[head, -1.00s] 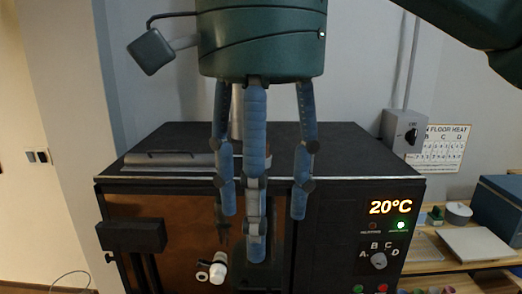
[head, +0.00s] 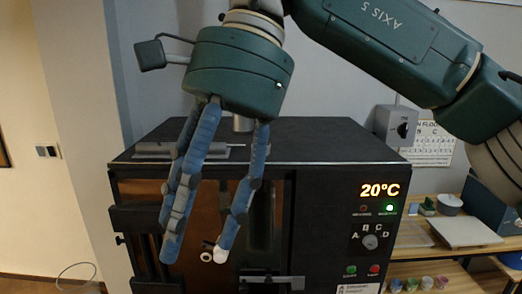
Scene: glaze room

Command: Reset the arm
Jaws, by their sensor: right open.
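My right gripper (head: 194,256) hangs from the green arm that comes in from the right. Its blue jointed fingers are spread apart and point down in front of the dark kiln (head: 300,143). The palm is tilted, and I see nothing held between the fingers. A small white piece (head: 207,250) shows by the right fingertip, partly hidden; I cannot tell if they touch. My left gripper is not in view.
The kiln's panel shows 20°C (head: 380,191), a lit green lamp and a dial (head: 370,242). A wooden shelf (head: 440,242) with small pots and a blue box (head: 490,205) stands at the right. A wall switch box (head: 396,126) is behind.

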